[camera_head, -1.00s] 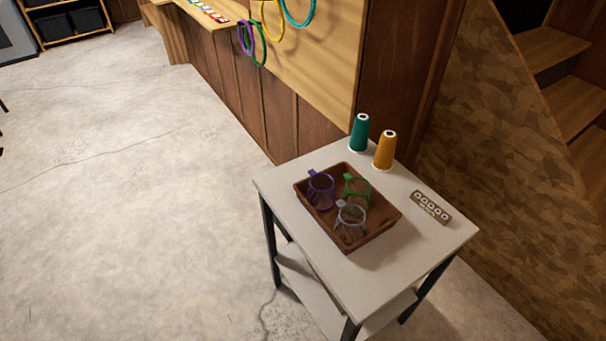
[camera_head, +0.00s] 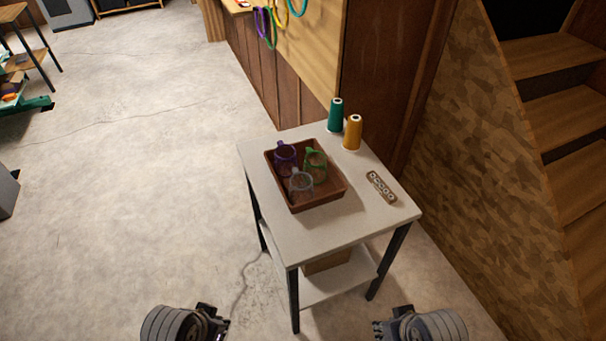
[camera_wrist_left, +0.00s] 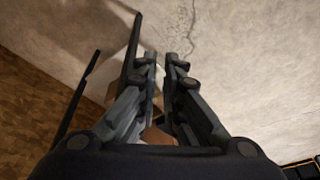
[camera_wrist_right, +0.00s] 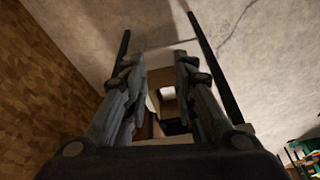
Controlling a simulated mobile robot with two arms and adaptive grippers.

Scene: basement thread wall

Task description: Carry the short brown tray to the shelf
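The short brown tray (camera_head: 328,194) stands on a small white-topped table (camera_head: 350,220) in the head view. It holds a purple, a green and a grey openwork cup-shaped item. My left gripper (camera_head: 218,322) and right gripper (camera_head: 382,328) are low in the head view, in front of the table and apart from the tray. In the left wrist view the left fingers (camera_wrist_left: 162,68) have a narrow gap with nothing between them. In the right wrist view the right fingers (camera_wrist_right: 158,75) are wider apart and empty. A shelf unit (camera_head: 125,6) shows partly at the top left.
A green cone spool (camera_head: 335,116) and an orange one (camera_head: 352,133) stand behind the tray. A holed block (camera_head: 381,187) lies right of it. A box (camera_head: 327,262) is on the table's lower level. Stairs (camera_head: 560,110) rise at right. The left floor is mostly open.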

